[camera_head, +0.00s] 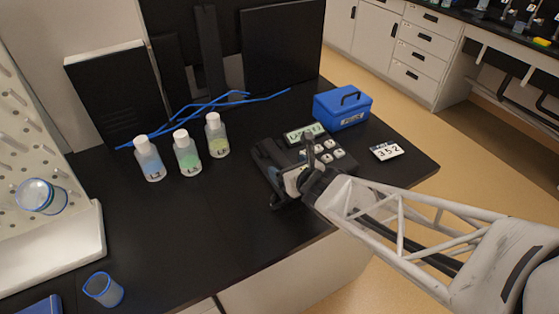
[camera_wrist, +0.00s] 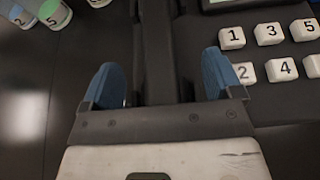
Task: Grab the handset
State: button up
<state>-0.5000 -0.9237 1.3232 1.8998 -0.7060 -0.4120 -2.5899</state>
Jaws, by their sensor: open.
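The desk phone (camera_head: 323,143) sits on the black bench, with a lit green display and white numbered keys. Its dark handset (camera_head: 267,163) lies along the phone's left side. In the wrist view the handset (camera_wrist: 158,45) runs up the middle of the picture, between the two blue fingertips of my gripper (camera_wrist: 162,82). My gripper (camera_head: 288,190) is over the near part of the phone in the head view. It is open, with one finger on each side of the handset. The right finger is close to key 2. The handset's near end is hidden behind the gripper.
A blue box (camera_head: 342,107) with a handle stands behind the phone, and a card marked 352 (camera_head: 386,151) lies to its right. Several labelled bottles (camera_head: 187,153) stand to the left, before blue cables (camera_head: 225,102).

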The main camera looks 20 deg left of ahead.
jog(key=shift+w+a+f, duration=0.2)
jog(key=shift+w+a, duration=0.1)
dwell(0.4)
jog(key=c, duration=1.1)
jog(key=shift+r, duration=0.15)
jog(key=shift+r, duration=1.7)
jog(key=s+d+r, duration=0.1)
jog(key=s+d, duration=0.7)
jog(key=s, duration=0.5)
jog(key=shift+s+d+r, duration=0.15)
jog(key=shift+s+d, duration=0.1)
jog(key=shift+d, duration=0.05)
